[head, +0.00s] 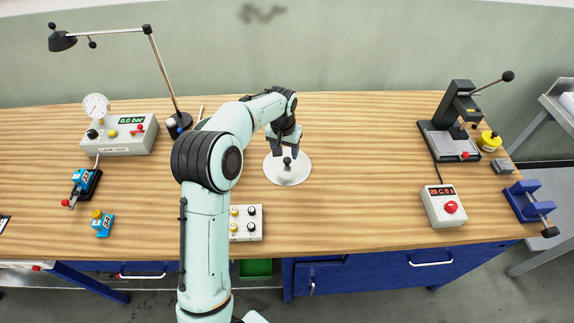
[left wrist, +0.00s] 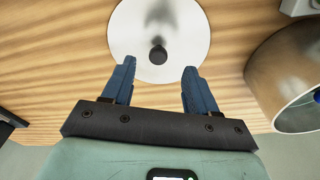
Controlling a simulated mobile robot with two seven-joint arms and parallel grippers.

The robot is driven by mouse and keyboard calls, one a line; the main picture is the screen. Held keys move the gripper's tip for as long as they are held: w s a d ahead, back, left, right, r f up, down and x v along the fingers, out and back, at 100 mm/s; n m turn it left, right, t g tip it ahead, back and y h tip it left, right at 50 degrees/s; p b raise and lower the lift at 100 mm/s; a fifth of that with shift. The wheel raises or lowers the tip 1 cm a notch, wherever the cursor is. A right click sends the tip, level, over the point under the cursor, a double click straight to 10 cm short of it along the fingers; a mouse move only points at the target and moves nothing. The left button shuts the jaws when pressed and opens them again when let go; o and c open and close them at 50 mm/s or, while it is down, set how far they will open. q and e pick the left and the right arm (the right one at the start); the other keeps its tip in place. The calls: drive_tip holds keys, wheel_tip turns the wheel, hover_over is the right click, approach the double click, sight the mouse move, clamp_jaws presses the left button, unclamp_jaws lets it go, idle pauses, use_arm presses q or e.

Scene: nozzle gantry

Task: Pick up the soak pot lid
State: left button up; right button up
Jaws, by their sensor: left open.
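The soak pot lid (head: 290,178) is a round, shiny metal disc with a small black knob. It lies flat on the wooden bench, and I also see it at the top middle of the left wrist view (left wrist: 180,30). My left gripper (head: 285,150) is over the far part of the lid, close to the knob. In the left wrist view its two blue fingers (left wrist: 160,68) are apart with nothing between them, and the knob shows just beyond the tips. I cannot tell their exact height above the lid. My right gripper is not in view.
An open metal pot (left wrist: 280,75) stands beside the lid in the left wrist view; my arm mostly hides that area in the head view. A white block with several knobs (head: 247,230) sits nearer. A lever press (head: 455,125) and red-display box (head: 443,206) stand right. Bench right of the lid is clear.

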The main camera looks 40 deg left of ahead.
sight(287, 159)
use_arm(q)
drive_tip(key=shift+w+a+f, duration=0.1)
drive_tip(key=shift+w+f, duration=0.15)
drive_tip(key=shift+f, duration=0.8)
drive_tip(key=shift+w+f, duration=0.25)
drive_tip(key=shift+f, duration=0.75)
drive_tip(key=shift+w+a+f, duration=0.1)
drive_tip(key=shift+w+f, duration=0.15)
drive_tip(key=shift+f, duration=0.8)
clamp_jaws()
